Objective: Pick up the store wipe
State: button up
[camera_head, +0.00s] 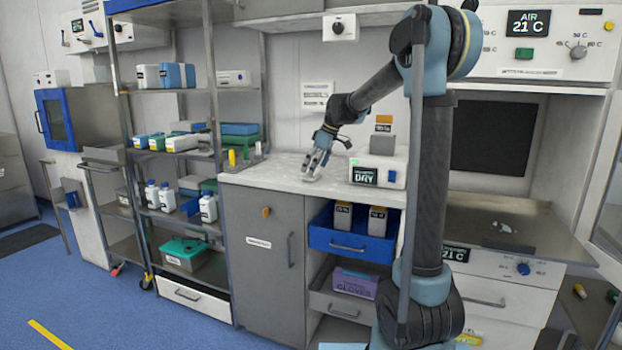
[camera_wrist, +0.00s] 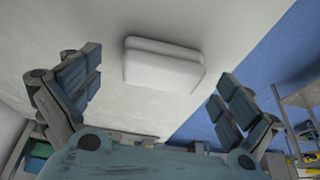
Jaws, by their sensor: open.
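A white, rounded, folded-looking block, which looks like the store wipe (camera_wrist: 162,70), lies on the pale countertop (camera_wrist: 60,30) close to its edge. In the wrist view it sits between and beyond my two spread fingers, and neither finger touches it. My gripper (camera_head: 317,160) is open and points down at the counter in the head view. There the wipe is mostly hidden or too small to make out at the fingertips. The gripper's fingers (camera_wrist: 158,90) also show at both sides of the wrist view.
A white device with a DRY display (camera_head: 378,172) stands on the counter right of my gripper. A blue drawer (camera_head: 348,243) with two boxes is open below the counter. Shelves with boxes rise at the left.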

jog(key=shift+a+f, duration=0.2)
jog(key=shift+f, duration=0.25)
jog(key=c, duration=1)
jog(key=shift+c, duration=0.2)
notch_tip(320, 180, up, 10)
